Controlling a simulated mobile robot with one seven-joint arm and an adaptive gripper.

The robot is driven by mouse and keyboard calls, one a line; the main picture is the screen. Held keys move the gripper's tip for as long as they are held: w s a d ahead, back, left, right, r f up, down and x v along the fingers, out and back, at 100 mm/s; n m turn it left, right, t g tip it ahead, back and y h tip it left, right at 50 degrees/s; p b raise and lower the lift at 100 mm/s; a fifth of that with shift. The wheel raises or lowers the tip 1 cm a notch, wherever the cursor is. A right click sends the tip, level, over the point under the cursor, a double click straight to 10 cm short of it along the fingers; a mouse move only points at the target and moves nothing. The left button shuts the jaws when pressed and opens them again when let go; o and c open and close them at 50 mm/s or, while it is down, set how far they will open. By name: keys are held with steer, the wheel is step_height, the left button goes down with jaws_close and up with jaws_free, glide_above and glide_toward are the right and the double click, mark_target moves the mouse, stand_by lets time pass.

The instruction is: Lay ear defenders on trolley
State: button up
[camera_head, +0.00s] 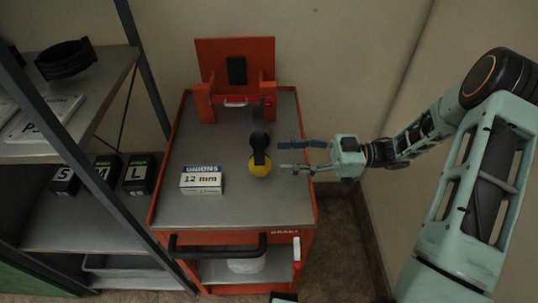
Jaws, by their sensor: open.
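The ear defenders (260,166), with a yellow cup and a black band, appear to rest on the grey top of the orange trolley (225,218), right of its middle. The far cup is not clearly seen. My gripper (282,157) reaches in from the right over the trolley's right edge. Its fingers are open and point left, with the tips just right of the ear defenders. I see a small gap between them and nothing held.
A white "UNIONS 12 mm" box (201,181) sits left of the ear defenders. An orange stand (236,67) rises at the trolley's back. A shelf rack at left holds a black ring (65,59) and black S, M, L boxes (138,174). The trolley's front left top is clear.

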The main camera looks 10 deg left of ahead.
steer(key=v, duration=0.5)
steer(key=shift+w+a, duration=0.1)
steer(key=shift+a, duration=0.05)
